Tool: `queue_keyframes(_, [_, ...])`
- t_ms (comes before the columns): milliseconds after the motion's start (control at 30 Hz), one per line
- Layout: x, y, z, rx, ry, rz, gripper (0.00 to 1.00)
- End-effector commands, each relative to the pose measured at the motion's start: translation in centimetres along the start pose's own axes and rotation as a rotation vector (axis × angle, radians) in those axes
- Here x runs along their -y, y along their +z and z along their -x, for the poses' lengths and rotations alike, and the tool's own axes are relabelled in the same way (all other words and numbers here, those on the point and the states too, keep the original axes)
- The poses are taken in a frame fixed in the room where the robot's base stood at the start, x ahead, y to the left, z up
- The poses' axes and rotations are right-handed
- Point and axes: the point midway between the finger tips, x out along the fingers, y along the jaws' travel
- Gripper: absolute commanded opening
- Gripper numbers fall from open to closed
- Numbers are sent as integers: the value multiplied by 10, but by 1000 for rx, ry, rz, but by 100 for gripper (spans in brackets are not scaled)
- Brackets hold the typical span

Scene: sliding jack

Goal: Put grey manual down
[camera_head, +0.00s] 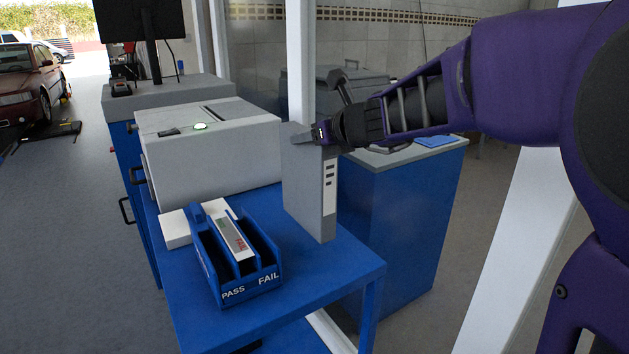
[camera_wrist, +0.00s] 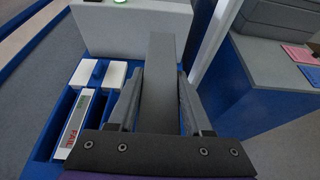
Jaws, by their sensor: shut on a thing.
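The grey manual (camera_head: 304,190) is a tall, thin, book-like block held upright over the right side of the blue table (camera_head: 345,270). My gripper (camera_head: 312,136) is shut on its upper edge. In the wrist view the manual (camera_wrist: 163,85) stands between the two fingers of my gripper (camera_wrist: 160,108). Its lower end is at or just above the tabletop; I cannot tell whether it touches. Its far face is hidden.
A blue PASS/FAIL holder (camera_head: 237,255) with a white device (camera_head: 236,240) in it sits left of the manual. A white box (camera_head: 185,225) lies behind the holder. A large grey-white machine (camera_head: 210,150) stands behind. A blue cabinet (camera_head: 400,215) is to the right. The table's front right corner is clear.

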Motion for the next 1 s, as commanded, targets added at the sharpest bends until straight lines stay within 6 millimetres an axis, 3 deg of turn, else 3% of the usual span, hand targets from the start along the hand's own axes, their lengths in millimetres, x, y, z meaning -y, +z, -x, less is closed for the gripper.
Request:
queue_keyframes(400, [0,-46,-19,3,0,0,0])
queue_keyframes(833, [0,-51,-21,4,-1,2,0])
queue_keyframes(867, [0,-51,-21,1,0,1,55])
queue_keyframes(1000, [0,-51,-21,1,0,1,80])
